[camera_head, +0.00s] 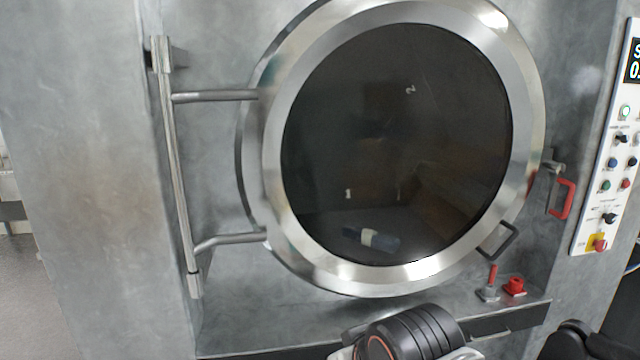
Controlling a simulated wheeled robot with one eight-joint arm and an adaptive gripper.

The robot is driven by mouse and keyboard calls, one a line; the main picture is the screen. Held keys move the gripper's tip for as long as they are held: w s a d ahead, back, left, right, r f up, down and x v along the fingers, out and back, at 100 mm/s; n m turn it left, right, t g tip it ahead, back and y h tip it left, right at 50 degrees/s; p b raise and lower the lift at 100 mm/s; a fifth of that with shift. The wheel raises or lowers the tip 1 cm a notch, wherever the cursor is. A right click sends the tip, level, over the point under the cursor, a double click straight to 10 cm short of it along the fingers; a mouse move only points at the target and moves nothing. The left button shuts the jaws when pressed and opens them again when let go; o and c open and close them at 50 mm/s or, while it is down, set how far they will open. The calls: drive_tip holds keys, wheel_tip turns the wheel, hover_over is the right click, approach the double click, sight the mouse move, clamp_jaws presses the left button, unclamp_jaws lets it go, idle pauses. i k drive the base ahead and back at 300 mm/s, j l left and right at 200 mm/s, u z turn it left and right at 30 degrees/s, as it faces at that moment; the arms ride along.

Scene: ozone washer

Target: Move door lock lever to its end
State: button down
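The washer's round door (527,120) has a wide metal ring around dark glass and is closed against the grey front. A red loop-shaped lever (563,198) sits on a metal bracket at the door's right edge and looks like the door lock lever. It stands roughly upright. A dark grey loop handle (498,241) is on the door's lower right rim. A small lever with a red grip (492,274) stands on the ledge below. Parts of my arm show at the bottom edge, but my gripper's fingers are not visible.
A red knob (514,286) is beside the small lever on the ledge (330,335). A white control panel (607,150) with buttons and a yellow-backed red stop button (599,244) is at the right. Hinge bars (177,180) are on the left.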

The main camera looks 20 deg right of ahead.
sight(557, 168)
drive_tip(key=l+z, duration=0.1)
drive_tip(key=z, duration=1.85)
drive_tip(key=i+j+z, duration=0.15)
drive_tip(key=i, duration=0.3)
drive_tip(key=i+j+z, duration=0.1)
drive_tip(key=i+j, duration=0.35)
drive_tip(key=k, duration=0.6)
drive_tip(key=i, duration=0.6)
